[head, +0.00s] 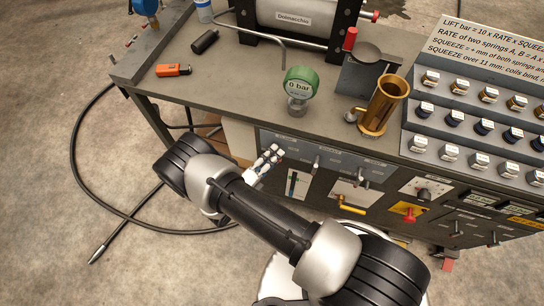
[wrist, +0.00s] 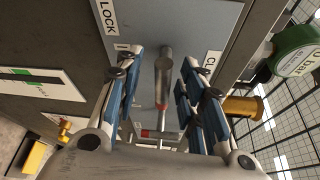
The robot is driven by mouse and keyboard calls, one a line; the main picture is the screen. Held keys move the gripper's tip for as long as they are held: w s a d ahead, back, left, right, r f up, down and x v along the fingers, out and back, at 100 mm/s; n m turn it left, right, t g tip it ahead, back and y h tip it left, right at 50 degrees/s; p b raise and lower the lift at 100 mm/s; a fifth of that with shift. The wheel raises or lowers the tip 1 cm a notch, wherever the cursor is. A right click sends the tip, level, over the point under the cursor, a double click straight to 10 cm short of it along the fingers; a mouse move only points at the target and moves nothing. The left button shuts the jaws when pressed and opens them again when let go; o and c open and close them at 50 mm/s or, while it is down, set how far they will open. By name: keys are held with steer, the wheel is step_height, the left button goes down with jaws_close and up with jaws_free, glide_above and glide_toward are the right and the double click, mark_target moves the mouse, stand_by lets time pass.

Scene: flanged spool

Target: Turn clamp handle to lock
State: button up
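The clamp handle (wrist: 165,75) is a grey metal lever with a red band, on a grey panel plate in the wrist view. A LOCK label (wrist: 107,15) is at its upper left, and a partly hidden label starting "CL" (wrist: 208,66) is at its right. My gripper (wrist: 160,76) is open, with one finger on each side of the handle and a visible gap to both. In the head view my gripper (head: 271,153) is at the left part of the bench's front panel. The handle cannot be made out there behind the fingers.
A slot gauge with a green mark (head: 292,183) is right of my gripper, then a yellow handle (head: 349,206) and a red knob (head: 409,213). The green 0 bar gauge (head: 299,83) and brass cup (head: 384,104) stand above on the bench (head: 235,92). A hose (head: 73,150) lies on the floor.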

jaws_close()
stand_by(0.4)
stand_by(0.4)
steer(key=m+y+p, duration=0.1)
steer(key=m+y, duration=0.1)
steer(key=m, duration=0.1)
steer(key=shift+m+g+p, duration=0.4)
steer(key=m+y+p, duration=0.1)
steer(key=m+y, duration=0.1)
steer(key=m, duration=0.1)
steer(key=shift+a+r+p, duration=0.1)
steer(key=shift+p, duration=0.25)
steer(key=m+y+p, duration=0.1)
steer(key=m+y, duration=0.1)
steer(key=m, duration=0.1)
steer(key=shift+a+m+t+y+p, duration=0.1)
steer(key=shift+m+t+y+p, duration=0.25)
steer(key=shift+m+y, duration=0.55)
steer(key=shift+w+r+m+t, duration=0.15)
steer(key=shift+m+t, duration=0.1)
steer(key=shift+m, duration=0.45)
